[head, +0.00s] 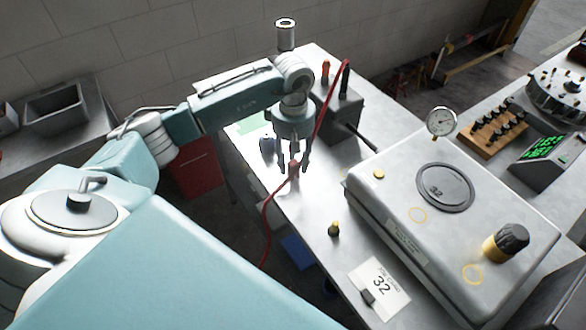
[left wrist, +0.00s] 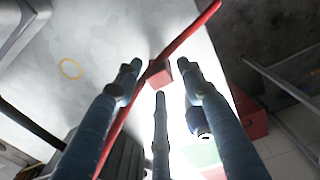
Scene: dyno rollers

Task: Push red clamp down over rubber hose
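My left gripper (head: 293,168) points down above the bench top. Its fingers are spread, and in the left wrist view (left wrist: 161,80) they show apart. The small red clamp (head: 294,168) is by the fingertips. In the left wrist view the clamp (left wrist: 160,74) lies between the tips; I cannot tell whether any finger touches it. The red rubber hose (head: 269,217) runs from the upper right, past the gripper, down over the bench edge. In the left wrist view the hose (left wrist: 186,36) crosses diagonally by the clamp. How the clamp sits on the hose is unclear. My right gripper is not in view.
A large grey machine housing (head: 400,205) with a gauge (head: 441,122) stands to the right of the gripper. A dark grey box (head: 338,115) stands close behind. A small black-and-yellow knob (head: 334,228) and a card marked 32 (head: 380,288) are nearer. A red bin (head: 196,168) is left, below the bench.

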